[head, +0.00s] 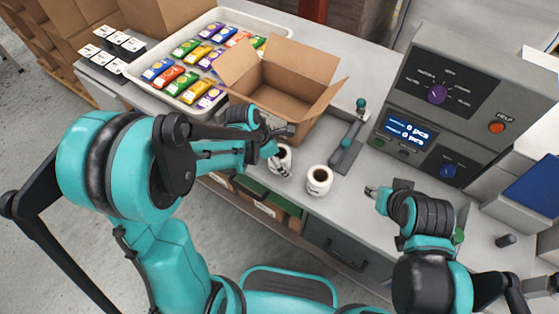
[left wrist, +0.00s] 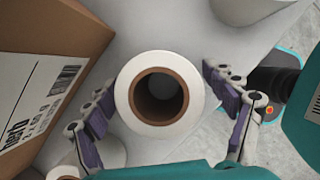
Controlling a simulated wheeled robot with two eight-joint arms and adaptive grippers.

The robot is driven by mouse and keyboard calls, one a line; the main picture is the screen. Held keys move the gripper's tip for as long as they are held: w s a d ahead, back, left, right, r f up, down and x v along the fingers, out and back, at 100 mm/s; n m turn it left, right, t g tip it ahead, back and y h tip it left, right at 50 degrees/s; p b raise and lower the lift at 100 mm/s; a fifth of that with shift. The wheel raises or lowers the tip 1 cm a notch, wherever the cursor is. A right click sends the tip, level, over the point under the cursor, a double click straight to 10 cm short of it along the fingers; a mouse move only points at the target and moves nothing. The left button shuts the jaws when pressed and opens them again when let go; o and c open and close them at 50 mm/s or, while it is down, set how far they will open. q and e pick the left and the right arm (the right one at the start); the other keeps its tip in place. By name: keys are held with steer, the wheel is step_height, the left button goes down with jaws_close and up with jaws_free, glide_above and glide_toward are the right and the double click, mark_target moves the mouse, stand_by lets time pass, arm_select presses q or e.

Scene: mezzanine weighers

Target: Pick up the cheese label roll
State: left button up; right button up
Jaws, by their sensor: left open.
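A white label roll with a brown core (head: 280,160) stands on the grey bench in front of the open carton. A second white roll (head: 319,180) stands to its right. I cannot read which is the cheese roll. My left gripper (head: 284,148) is at the first roll, partly covering it. In the left wrist view my left gripper (left wrist: 160,82) is open, with a white roll (left wrist: 160,106) seen end-on between its fingers, gaps showing on both sides. My right gripper (head: 371,191) is over the bench, right of the second roll; its jaw state is unclear.
An open cardboard carton (head: 287,92) stands behind the rolls. A white tray (head: 229,16) of colourful packs is further back left. A grey lever device (head: 347,145) is right of the carton. The weigher console (head: 455,95) stands at right.

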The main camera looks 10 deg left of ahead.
arm_select(q)
steer(key=shift+r, duration=0.1)
steer(key=c, duration=1.4)
steer(key=shift+r, duration=0.1)
